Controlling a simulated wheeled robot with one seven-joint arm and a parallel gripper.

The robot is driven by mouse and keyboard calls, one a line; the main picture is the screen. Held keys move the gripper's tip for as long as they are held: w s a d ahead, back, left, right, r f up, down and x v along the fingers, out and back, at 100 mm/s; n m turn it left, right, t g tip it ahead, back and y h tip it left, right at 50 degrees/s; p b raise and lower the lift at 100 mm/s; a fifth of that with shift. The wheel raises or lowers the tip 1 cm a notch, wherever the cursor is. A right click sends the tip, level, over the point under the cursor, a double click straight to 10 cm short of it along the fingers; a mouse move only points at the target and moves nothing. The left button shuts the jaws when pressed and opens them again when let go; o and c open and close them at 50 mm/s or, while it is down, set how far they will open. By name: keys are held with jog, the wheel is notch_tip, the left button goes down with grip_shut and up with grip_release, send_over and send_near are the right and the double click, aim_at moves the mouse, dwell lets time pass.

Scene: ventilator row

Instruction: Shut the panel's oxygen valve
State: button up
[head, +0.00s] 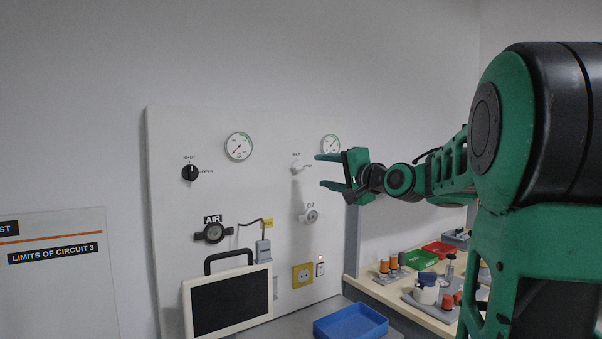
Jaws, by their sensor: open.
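The grey-white panel (230,205) stands against the wall. A small white valve knob (296,167) is on its right half, with a label above and one to its right. It is above the outlet marked O2 (309,215). Its handle is too small to read the setting surely. My gripper (318,171) is open and empty, with its two green fingers pointing left. In the picture they are just right of the white knob. I see no contact, and the depth gap is hard to tell.
A black SHUT/OPEN knob (190,173) sits above the AIR outlet (213,233). Gauges (239,146) are higher up. Below are a monitor (231,303), a yellow socket (302,275) and a blue tray (350,321). A cluttered bench (400,303) is at right.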

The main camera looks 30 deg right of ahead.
aim_at(302, 168)
jog(key=w, duration=1)
jog(key=shift+w+a, duration=0.2)
jog(key=shift+w, duration=0.05)
jog(key=c, duration=1)
jog(key=shift+f, duration=0.1)
jog(key=shift+c, duration=0.2)
